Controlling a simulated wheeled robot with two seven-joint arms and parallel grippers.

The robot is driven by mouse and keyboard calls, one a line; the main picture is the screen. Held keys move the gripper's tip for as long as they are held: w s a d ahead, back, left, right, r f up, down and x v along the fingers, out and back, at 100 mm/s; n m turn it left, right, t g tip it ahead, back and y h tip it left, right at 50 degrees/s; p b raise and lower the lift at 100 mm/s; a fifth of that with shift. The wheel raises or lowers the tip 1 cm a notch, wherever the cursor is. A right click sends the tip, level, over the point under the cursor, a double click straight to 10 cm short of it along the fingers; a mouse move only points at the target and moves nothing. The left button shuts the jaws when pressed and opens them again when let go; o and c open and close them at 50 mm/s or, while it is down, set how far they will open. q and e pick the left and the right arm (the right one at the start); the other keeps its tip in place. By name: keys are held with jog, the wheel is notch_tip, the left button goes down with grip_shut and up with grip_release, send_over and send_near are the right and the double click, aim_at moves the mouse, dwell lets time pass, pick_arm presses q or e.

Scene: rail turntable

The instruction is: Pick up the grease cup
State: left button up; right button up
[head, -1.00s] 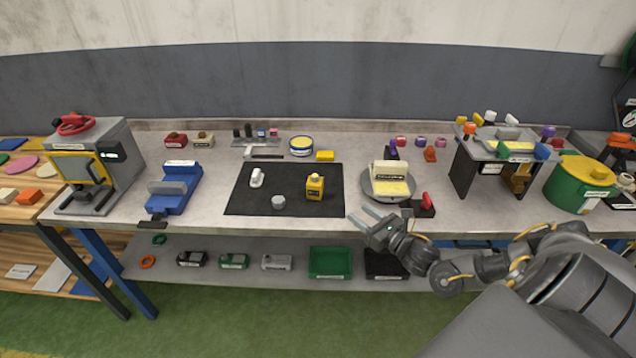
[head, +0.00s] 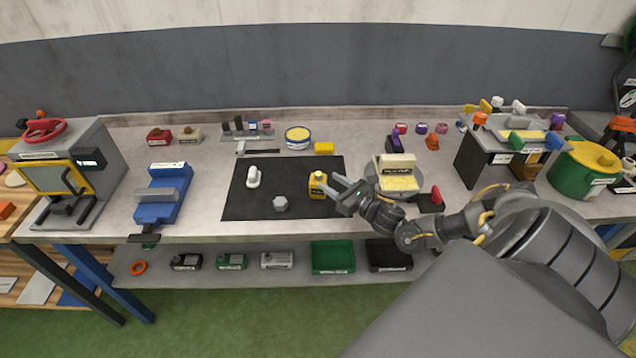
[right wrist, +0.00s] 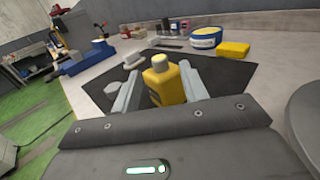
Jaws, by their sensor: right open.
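A small grey cup (head: 280,203), which looks like the grease cup, stands on the black mat (head: 240,206). A yellow bottle (head: 318,184) with a dark label and grey cap stands upright on the mat to its right. My right gripper (head: 327,182) is open, low over the mat's right edge, with its fingers on either side of the bottle. In the right wrist view the yellow bottle (right wrist: 166,84) shows between the open fingers (right wrist: 160,92). I cannot tell whether they touch it. My left gripper is not in view.
A white part (head: 253,177) lies on the mat's left half. A blue and yellow tin (head: 298,138) and a yellow block (head: 324,148) stand behind the mat. A round grey plate (head: 375,178) with a cream and yellow block is right of the gripper. A blue vise (head: 160,203) is at left.

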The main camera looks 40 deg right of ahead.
aim_at(321, 176)
jog(key=shift+w, duration=0.5)
jog(key=shift+w+a, duration=0.1)
jog(key=shift+w, duration=0.05)
jog(key=shift+w+r+p, duration=0.15)
jog(key=shift+w+p, duration=0.15)
jog(key=shift+p, duration=0.1)
jog(key=w, duration=0.1)
jog(key=w+p, duration=0.1)
jog(key=w, duration=0.1)
jog(key=shift+w+a+f, duration=0.2)
jog(key=shift+w+a, duration=0.05)
jog(key=shift+w, duration=0.1)
jog(key=shift+w+f, duration=0.1)
jog(key=shift+w, duration=0.25)
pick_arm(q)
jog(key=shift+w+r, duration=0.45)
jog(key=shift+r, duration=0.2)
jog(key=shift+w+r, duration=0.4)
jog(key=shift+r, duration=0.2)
pick_arm(e)
jog(key=shift+s, duration=0.1)
grip_shut()
